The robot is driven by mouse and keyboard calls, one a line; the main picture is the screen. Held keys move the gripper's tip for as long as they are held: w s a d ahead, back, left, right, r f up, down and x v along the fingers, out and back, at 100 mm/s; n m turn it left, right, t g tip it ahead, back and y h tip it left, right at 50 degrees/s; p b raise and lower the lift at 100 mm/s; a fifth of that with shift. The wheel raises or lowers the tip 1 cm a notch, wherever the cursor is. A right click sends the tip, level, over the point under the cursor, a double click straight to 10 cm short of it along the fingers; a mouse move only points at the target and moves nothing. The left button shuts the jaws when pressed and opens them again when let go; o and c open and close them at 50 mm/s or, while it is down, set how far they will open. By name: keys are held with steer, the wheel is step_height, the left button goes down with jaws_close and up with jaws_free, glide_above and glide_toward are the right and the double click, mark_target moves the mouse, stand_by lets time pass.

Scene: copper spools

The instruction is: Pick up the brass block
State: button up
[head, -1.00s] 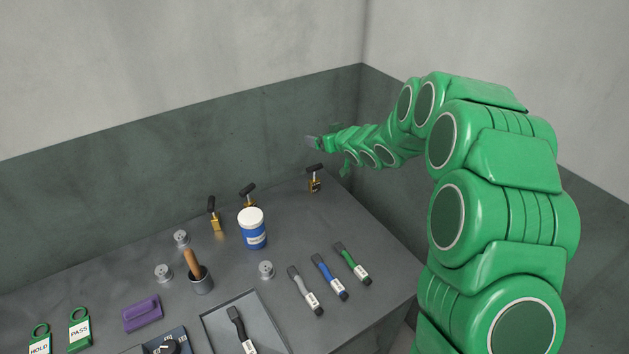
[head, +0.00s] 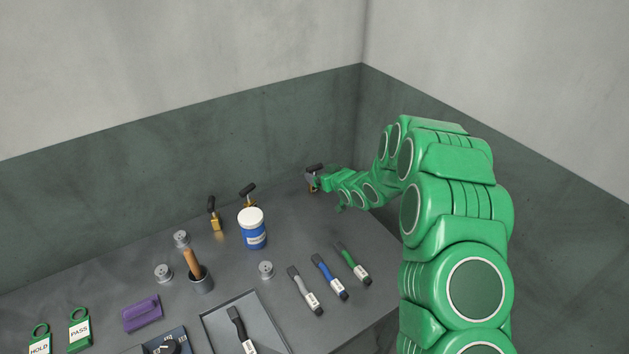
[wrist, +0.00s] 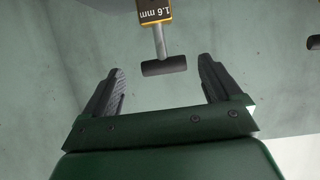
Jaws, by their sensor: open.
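Three brass blocks with black T-shaped handles stand along the back of the bench. The rightmost one's black handle (head: 315,168) shows beside my gripper (head: 311,180), which hides most of its body. In the wrist view, a brass block (wrist: 153,11) labelled "1.6 mm" is cut off by the top edge. Its grey stem leads to a black crossbar (wrist: 164,66) that appears between the fingertips of my open gripper (wrist: 162,65), with a gap on both sides. The other brass blocks are at left (head: 215,223) and behind the jar (head: 249,204).
A blue jar with a white lid (head: 252,230) stands left of my gripper. Grey, blue (head: 329,277) and green marker-like tools lie nearer. Another dark piece (wrist: 313,42) shows at the wrist view's right edge. The bench between jar and gripper is clear.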

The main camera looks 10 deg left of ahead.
mark_target(316, 169)
steer(key=shift+a+r+x, duration=0.1)
steer(key=shift+x, duration=1.6)
steer(key=shift+a+r+x, duration=0.1)
steer(key=shift+r+x, duration=0.05)
steer(key=shift+x, duration=1.55)
steer(key=shift+c, duration=0.3)
steer(key=c, duration=1.4)
